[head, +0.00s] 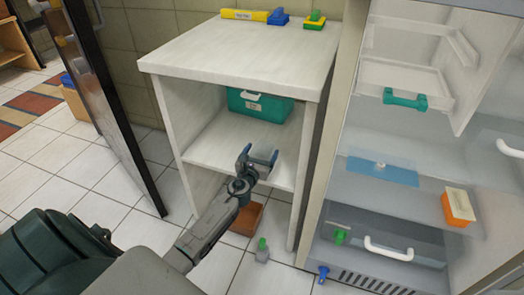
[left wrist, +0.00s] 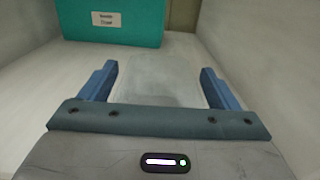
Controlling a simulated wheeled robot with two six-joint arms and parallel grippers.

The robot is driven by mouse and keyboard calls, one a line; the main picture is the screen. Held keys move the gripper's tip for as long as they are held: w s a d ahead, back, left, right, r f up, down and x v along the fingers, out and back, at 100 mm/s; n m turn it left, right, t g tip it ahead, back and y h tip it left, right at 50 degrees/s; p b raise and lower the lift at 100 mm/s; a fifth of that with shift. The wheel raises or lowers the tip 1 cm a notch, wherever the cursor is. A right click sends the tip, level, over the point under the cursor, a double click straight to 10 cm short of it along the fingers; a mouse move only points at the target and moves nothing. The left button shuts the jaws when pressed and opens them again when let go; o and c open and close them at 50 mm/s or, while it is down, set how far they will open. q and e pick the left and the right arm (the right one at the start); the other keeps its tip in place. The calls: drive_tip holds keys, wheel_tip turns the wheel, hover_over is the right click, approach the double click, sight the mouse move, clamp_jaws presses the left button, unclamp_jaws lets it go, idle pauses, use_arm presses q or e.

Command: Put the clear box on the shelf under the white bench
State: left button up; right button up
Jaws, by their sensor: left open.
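The white bench (head: 240,50) stands in the middle of the head view. My left gripper (head: 260,158) is open at the front of its shelf (head: 217,150), under the bench top. In the left wrist view, a faint see-through shape, which looks like the clear box (left wrist: 160,75), lies between the two open blue fingers of the left gripper (left wrist: 158,85). It appears to be on the shelf, with gaps to the fingers. I cannot make out the clear box in the head view. My right gripper is not in view.
A labelled teal box (head: 260,105) sits at the back of the shelf; it also shows in the left wrist view (left wrist: 113,22). A brown box (head: 246,218) is on the floor below. An open fridge (head: 400,180) is on the right, a dark door panel (head: 110,100) on the left.

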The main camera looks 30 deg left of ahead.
use_arm(q)
drive_tip(key=v, duration=1)
drive_tip(key=s+d+r+n+t+h, duration=0.1)
drive_tip(key=s+d+r+n+h, duration=0.35)
drive_tip(key=d+n, duration=0.3)
drive_tip(key=s+d+r+n+t, duration=0.2)
drive_tip(key=s+r+n, duration=0.3)
drive_tip(key=r+n, duration=0.3)
drive_tip(key=s+d+r+n+t+h, duration=0.1)
drive_tip(key=s+d+r+n+t, duration=0.2)
drive_tip(key=s+r+n, duration=0.2)
drive_tip(key=s+d+r+n+t+h, duration=0.1)
drive_tip(key=s+d+r+n+t, duration=0.2)
drive_tip(key=r+n, duration=0.8)
drive_tip(key=s+r, duration=0.1)
drive_tip(key=s, duration=0.1)
drive_tip(key=shift+s+p, duration=0.25)
drive_tip(key=shift+p, duration=0.05)
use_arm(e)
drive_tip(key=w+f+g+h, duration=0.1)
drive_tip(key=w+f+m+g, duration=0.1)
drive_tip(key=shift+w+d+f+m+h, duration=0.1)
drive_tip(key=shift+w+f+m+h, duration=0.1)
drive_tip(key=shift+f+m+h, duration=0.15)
